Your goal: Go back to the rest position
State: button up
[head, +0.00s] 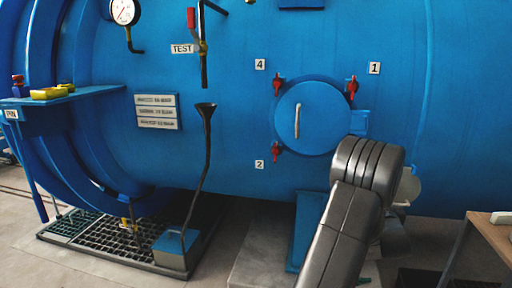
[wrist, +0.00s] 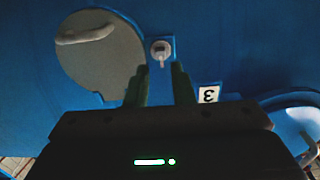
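My gripper (wrist: 162,70) shows in the wrist view with its two dark fingers apart and nothing visible between them. Beyond the fingertips is a small grey fitting (wrist: 160,52) on the blue vessel wall. I cannot tell how far the tips are from it. An upside-down label 3 (wrist: 209,95) is beside the right finger. In the head view my arm (head: 350,205) reaches toward the vessel (head: 230,90), right of and below the round blue hatch (head: 300,125). The gripper itself is hidden behind the arm there.
Red clamps (head: 352,86) with labels 1, 2 and 4 surround the hatch. A grey disc with a handle (wrist: 100,50) is close to the left finger. A table (head: 488,232) stands at lower right. A funnel pipe (head: 206,140) and floor grate (head: 105,238) are at left.

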jog(key=x, duration=0.6)
dwell(0.3)
jog(key=v, duration=1.4)
jog(key=w+d+n+b, duration=0.3)
jog(key=w+n+b, duration=0.6)
jog(key=n, duration=1)
jog(key=shift+r+b+x, duration=0.25)
jog(key=shift+b+x, duration=0.05)
jog(key=shift+x, duration=2)
jog(key=shift+w+a, duration=0.1)
jog(key=shift+a, duration=0.15)
